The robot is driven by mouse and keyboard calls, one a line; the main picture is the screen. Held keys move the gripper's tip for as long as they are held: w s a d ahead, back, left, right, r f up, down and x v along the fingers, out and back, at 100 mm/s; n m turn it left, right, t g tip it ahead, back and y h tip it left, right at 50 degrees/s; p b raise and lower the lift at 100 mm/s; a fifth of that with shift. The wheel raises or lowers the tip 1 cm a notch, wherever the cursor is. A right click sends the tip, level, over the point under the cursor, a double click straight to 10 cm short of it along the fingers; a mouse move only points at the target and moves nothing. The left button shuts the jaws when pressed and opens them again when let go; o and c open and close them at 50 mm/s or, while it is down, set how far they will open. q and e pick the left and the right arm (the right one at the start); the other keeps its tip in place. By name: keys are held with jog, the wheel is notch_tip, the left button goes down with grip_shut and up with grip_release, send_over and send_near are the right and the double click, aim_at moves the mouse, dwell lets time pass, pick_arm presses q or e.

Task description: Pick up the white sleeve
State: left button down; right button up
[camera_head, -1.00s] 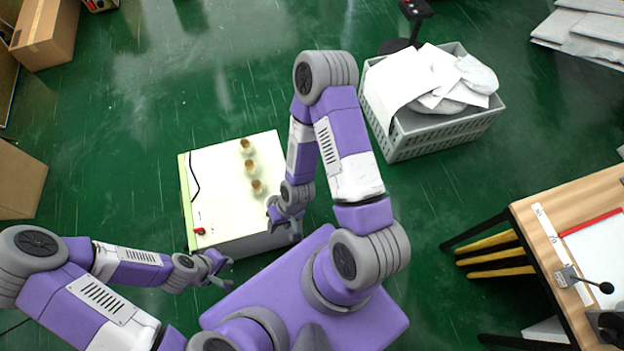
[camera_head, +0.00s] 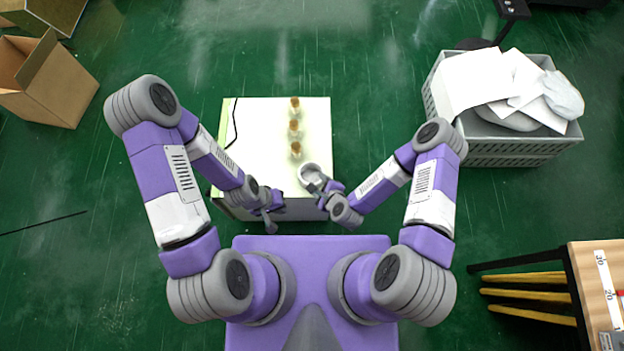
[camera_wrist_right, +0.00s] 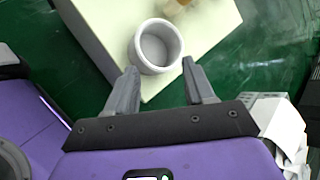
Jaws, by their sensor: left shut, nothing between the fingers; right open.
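The white sleeve (camera_head: 309,176), a short hollow ring with an open top, shows at the front right of the pale-topped box (camera_head: 265,160). In the right wrist view the sleeve (camera_wrist_right: 156,48) lies just beyond the fingertips, between their lines. My right gripper (camera_wrist_right: 160,78) is open and empty, its left fingertip close to the sleeve's lower edge; I cannot tell if they touch. In the head view my right gripper (camera_head: 322,187) is right beside the sleeve. My left gripper (camera_head: 270,222) is shut and empty at the box's front edge, left of the sleeve.
Three small bottles with gold-brown caps (camera_head: 295,128) stand in a line on the box behind the sleeve. A black cable (camera_head: 235,125) lies at its left. A grey crate of white items (camera_head: 515,148) stands at right, a wooden table (camera_head: 595,280) at lower right.

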aim_at(322, 171)
jog(key=f+m+t+h+b, duration=0.1)
jog(key=f+m, duration=0.1)
jog(key=m, duration=0.2)
jog(key=w+f+m+t+h+b, duration=0.1)
jog(key=m+b, duration=0.1)
jog(key=m, duration=0.3)
jog(key=f+m+t+h+b, duration=0.2)
jog(key=m, duration=0.3)
jog(key=shift+w+d+f, duration=0.15)
jog(key=shift+w+f, duration=0.1)
jog(key=shift+f, duration=0.1)
jog(key=shift+m, duration=0.3)
jog(key=b+x, duration=0.3)
jog(key=x, duration=0.4)
jog(key=shift+d, duration=0.15)
jog(key=shift+w, duration=0.3)
pick_arm(q)
notch_tip(322, 171, down, 10)
jog(key=shift+r, duration=0.25)
pick_arm(e)
grip_shut()
